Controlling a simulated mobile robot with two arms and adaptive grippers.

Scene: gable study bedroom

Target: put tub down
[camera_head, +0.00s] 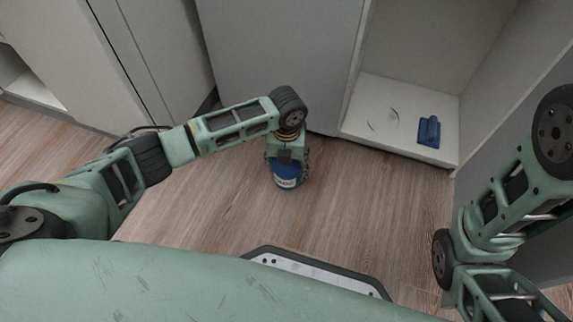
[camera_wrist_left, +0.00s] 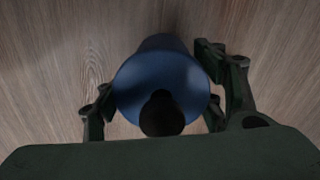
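The tub (camera_head: 286,178) is a small blue cylinder with a pale label band, seen low over the wood floor in front of the cabinets. In the left wrist view the tub (camera_wrist_left: 160,75) shows blue from above, with a dark round knob on top. My left gripper (camera_head: 287,158) points down at the tub, and its fingers lie against both sides of it. In the wrist view the left gripper (camera_wrist_left: 160,95) looks shut on the tub. I cannot tell whether the tub's base touches the floor. My right gripper is out of view; only its arm shows at the right.
An open white cabinet compartment (camera_head: 385,137) stands at the right, with a blue object (camera_head: 429,131) on its bottom board. A grey cabinet front (camera_head: 280,60) rises behind the tub. The wood floor (camera_head: 370,200) around the tub is clear.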

